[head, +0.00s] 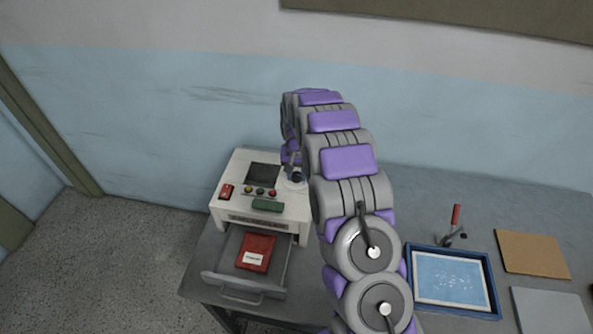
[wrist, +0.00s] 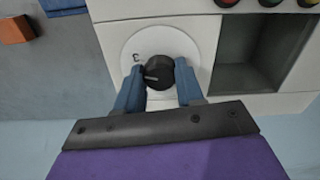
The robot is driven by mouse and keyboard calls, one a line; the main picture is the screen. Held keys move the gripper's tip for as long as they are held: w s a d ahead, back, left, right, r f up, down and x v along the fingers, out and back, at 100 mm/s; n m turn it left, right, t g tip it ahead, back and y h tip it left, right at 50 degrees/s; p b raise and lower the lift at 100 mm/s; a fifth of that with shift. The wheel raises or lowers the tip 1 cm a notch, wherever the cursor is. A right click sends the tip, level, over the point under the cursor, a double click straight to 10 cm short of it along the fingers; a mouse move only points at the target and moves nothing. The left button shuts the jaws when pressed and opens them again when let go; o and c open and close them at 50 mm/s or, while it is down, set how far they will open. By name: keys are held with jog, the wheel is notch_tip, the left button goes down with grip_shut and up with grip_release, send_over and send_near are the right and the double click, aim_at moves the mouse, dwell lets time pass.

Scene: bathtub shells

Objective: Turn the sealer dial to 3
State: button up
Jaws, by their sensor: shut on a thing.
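The sealer is a white box-like machine (head: 238,172) at the back left of the table in the head view. Its dial is a black round knob (wrist: 159,76) on a white disc (wrist: 168,38) in the wrist view. An upside-down 3 shows on the disc at the knob's upper left. A pale mark on the knob faces left in that view. My gripper (wrist: 160,70) has its two blue fingers shut on the knob from either side. In the head view my arm partly hides the dial and gripper.
An open drawer (head: 223,285) with a red packet (head: 256,252) juts from the machine's front. Small coloured buttons (head: 261,191) sit left of the dial. A blue-rimmed tray (head: 493,289) and a red-handled tool (head: 455,221) lie to the right.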

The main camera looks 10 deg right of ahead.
aim_at(296, 174)
jog(key=shift+m+p, duration=0.3)
jog(key=shift+m, duration=0.7)
jog(key=o, duration=1)
jog(key=shift+a, duration=0.1)
jog(key=shift+o, duration=0.2)
jog(key=shift+r, duration=0.1)
notch_tip(296, 174, up, 17)
jog(key=p, duration=0.1)
